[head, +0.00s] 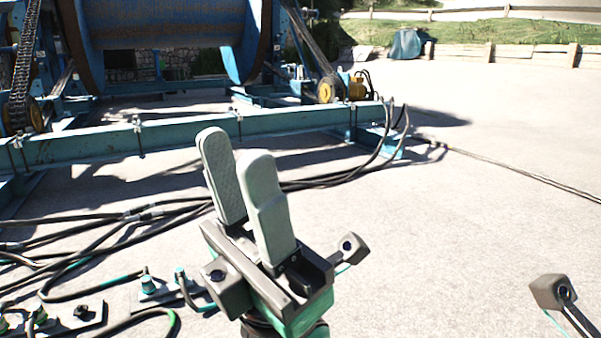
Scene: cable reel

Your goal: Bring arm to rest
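My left gripper (234,145) stands in the lower middle of the head view, its two grey-green fingers pointing up and away. The fingers are apart with a narrow gap, and nothing shows between them. It is over the pale paved ground, in front of the blue steel frame and touching nothing that I can see. At the lower right edge only a small block with a cable shows, which looks like part of my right arm. The fingers of my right gripper are out of the picture.
A large blue cable reel (165,25) stands at the back left on a blue frame (185,133). Black cables (330,180) run across the ground at left. A yellow motor (356,88) sits by the frame. A thin cable stretches right. The paving (480,230) at right is mostly clear.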

